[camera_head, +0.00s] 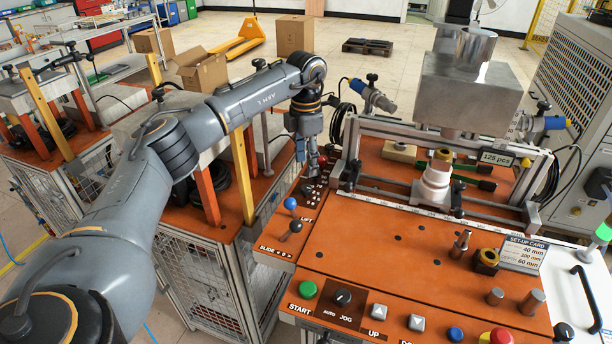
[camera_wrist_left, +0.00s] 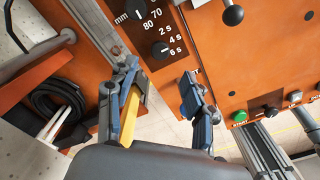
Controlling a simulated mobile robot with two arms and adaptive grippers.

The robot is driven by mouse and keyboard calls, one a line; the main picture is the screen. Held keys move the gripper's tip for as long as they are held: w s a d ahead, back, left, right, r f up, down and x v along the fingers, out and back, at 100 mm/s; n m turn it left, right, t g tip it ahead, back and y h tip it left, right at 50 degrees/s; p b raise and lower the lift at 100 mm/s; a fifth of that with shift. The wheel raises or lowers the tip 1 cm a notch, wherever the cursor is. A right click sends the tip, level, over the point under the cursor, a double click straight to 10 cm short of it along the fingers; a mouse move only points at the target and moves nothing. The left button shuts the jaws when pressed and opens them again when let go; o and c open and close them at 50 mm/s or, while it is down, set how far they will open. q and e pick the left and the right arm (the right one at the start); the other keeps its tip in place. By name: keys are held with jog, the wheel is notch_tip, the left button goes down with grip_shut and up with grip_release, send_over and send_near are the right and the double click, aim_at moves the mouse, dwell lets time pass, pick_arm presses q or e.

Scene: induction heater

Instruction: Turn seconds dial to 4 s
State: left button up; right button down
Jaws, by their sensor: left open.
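The seconds dial (camera_wrist_left: 159,49) is a small black knob on a dark panel in the left wrist view, with the labels 2 s, 4 s and 6 s to its right. I cannot tell surely which label its pointer faces. My left gripper (camera_wrist_left: 156,78) is open, with one finger on each side below the dial and nothing between them. The dial lies just beyond the fingertips, apart from them. In the head view my left gripper (camera_head: 308,166) hangs pointing down above the dark dial panel (camera_head: 309,195), and the seconds dial cannot be made out there. My right gripper is not seen.
A millimetre dial (camera_wrist_left: 137,8) sits above the seconds dial in the wrist view. A blue-knobbed lever (camera_head: 291,203) and a black-knobbed lever (camera_head: 295,226) stand near the panel. The green START button (camera_head: 307,289) and AUTO/JOG knob (camera_head: 343,297) are at the front.

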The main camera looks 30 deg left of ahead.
pick_arm(q)
jog(key=shift+r, duration=2.3)
